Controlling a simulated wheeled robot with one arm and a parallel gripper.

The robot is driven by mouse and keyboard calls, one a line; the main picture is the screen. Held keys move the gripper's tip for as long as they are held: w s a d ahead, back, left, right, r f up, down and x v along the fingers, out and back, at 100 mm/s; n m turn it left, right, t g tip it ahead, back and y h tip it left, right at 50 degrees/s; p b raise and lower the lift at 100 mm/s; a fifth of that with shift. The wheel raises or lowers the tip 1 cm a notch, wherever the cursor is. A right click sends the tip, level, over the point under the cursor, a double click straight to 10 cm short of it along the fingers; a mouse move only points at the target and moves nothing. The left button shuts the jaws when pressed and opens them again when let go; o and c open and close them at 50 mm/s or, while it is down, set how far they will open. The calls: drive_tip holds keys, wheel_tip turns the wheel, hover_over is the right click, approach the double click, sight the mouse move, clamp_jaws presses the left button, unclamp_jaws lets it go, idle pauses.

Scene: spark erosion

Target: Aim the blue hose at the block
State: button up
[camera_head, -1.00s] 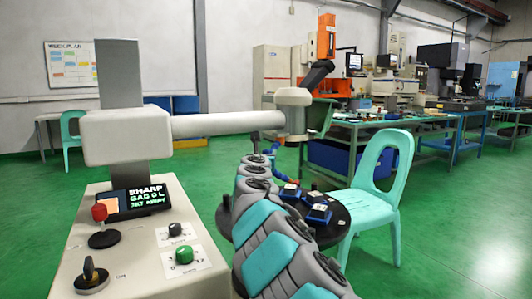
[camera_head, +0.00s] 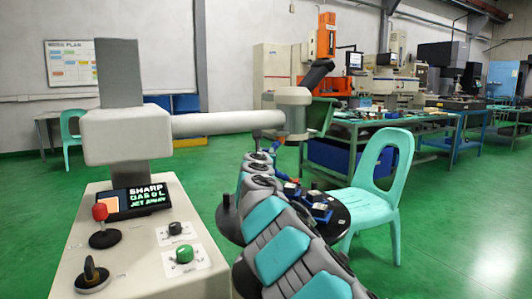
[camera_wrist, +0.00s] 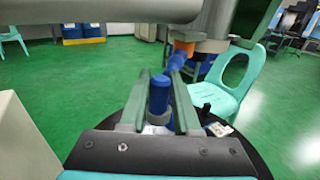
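The blue hose (camera_wrist: 158,97) stands up between my fingers in the wrist view; a blue length above it bends right to an orange nozzle (camera_wrist: 184,48). My gripper (camera_wrist: 160,75) has two green fingers, one on each side of the hose. They look apart, with narrow gaps, and I cannot see firm contact. In the head view my arm hides most of the hose and my gripper. Small blue blocks with pale tops (camera_head: 320,210) sit on a round black table (camera_head: 340,228). I cannot tell which is the task's block. A pale-topped piece (camera_wrist: 220,129) shows right of my fingers.
A grey machine head (camera_head: 294,112) on a long horizontal arm (camera_head: 215,123) overhangs the round table. A control panel (camera_head: 140,245) with knobs stands at left. A turquoise chair (camera_head: 378,190) is close at right.

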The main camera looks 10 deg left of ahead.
clamp_jaws()
idle(0.9)
